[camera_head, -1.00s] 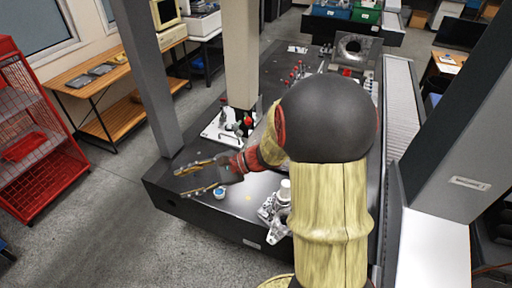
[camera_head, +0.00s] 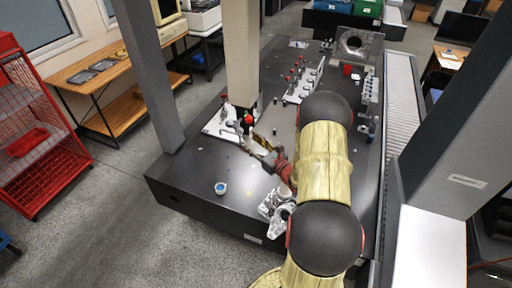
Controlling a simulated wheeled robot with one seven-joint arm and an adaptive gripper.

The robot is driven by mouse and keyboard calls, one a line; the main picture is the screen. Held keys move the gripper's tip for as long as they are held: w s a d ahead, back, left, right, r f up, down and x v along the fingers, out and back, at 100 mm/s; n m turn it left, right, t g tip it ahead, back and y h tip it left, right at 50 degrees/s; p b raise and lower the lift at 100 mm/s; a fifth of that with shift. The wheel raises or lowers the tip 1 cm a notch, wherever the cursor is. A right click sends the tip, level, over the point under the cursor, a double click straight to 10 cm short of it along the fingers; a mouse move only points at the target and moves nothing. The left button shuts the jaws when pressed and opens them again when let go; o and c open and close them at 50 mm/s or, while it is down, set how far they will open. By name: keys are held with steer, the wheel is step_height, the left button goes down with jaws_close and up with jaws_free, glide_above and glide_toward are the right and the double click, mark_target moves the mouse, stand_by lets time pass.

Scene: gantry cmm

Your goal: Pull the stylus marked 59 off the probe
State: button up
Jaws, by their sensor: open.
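The probe (camera_head: 247,121) shows as a small red and dark part at the foot of the pale column. The mark 59 cannot be read, and I cannot make out the stylus separately at this size. My gripper (camera_head: 254,141) is open, its fingers spread toward the probe from the lower right. The fingertips are close to the probe, but I cannot tell whether they touch it. My arm comes in from the lower right and hides part of the dark table (camera_head: 190,185).
A white plate (camera_head: 216,124) with small parts lies by the column. A rack with red-topped parts (camera_head: 302,80) stands behind. A small blue-topped cup (camera_head: 221,188) and a metal fixture (camera_head: 272,205) are near the front. The left front of the table is mostly clear.

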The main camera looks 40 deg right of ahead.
mark_target(246, 139)
steer(key=shift+w+d, duration=0.1)
steer(key=shift+w, duration=1.7)
steer(key=shift+c, duration=0.2)
jaws_close()
steer(key=c, duration=0.6)
jaws_free()
jaws_close()
steer(key=shift+f, duration=0.2)
steer(key=shift+f+b, duration=0.6)
steer(key=shift+b, duration=0.1)
steer(key=shift+f+b, duration=0.75)
steer(key=shift+f, duration=0.15)
